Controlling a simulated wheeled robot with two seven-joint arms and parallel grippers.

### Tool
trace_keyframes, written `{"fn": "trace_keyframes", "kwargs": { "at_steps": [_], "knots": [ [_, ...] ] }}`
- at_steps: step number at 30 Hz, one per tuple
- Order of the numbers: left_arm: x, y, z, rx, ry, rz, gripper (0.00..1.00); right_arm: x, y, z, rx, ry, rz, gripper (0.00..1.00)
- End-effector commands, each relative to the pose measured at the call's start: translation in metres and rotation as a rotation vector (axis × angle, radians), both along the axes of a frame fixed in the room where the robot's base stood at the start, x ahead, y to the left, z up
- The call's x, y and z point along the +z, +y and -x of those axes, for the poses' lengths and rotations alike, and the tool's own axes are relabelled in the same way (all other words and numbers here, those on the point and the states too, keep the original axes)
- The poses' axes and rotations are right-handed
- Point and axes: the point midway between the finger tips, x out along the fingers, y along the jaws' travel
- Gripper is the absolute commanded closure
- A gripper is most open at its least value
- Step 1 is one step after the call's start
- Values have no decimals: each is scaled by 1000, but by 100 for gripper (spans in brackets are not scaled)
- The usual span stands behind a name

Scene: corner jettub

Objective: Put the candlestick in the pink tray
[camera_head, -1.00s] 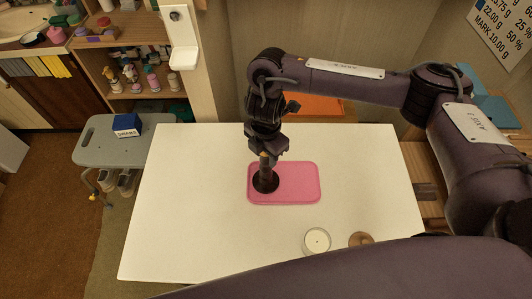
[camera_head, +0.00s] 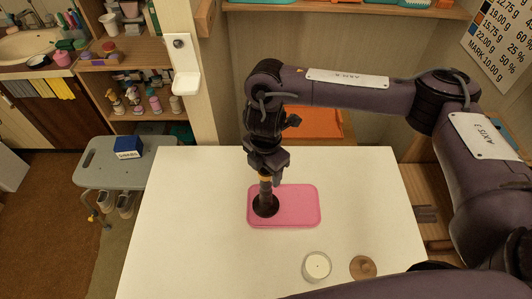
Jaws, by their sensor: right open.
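The dark candlestick (camera_head: 265,204) stands upright in the left part of the pink tray (camera_head: 301,216), its round base on the tray floor. My right gripper (camera_head: 266,172) points down at the top of the candlestick, with its jaws open around or just above the stem. The exact gap between fingers and stem is too small to tell. My left gripper is not in view.
The tray lies on a white table (camera_head: 190,245). A white candle in a glass (camera_head: 317,266) and a round wooden piece (camera_head: 362,267) are near the front edge. A grey stool (camera_head: 105,172) with a blue box (camera_head: 129,148) stands to the left.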

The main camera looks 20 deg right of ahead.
Motion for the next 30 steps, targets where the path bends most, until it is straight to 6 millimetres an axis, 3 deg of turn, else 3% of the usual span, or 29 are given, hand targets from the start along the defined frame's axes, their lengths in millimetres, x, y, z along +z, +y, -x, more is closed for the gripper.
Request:
{"fn": "trace_keyframes", "kwargs": {
  "at_steps": [3, 12, 18, 30],
  "knots": [
    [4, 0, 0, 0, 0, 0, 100, 29, -1, -2, 1, -8, 1, 41],
    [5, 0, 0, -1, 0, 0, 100, 73, -1, -1, -1, -2, 1, 41],
    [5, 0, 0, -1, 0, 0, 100, 82, -1, 0, -1, 1, 0, 41],
    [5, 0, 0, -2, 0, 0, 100, 82, 0, 0, -1, 1, 0, 41]
  ]
}}
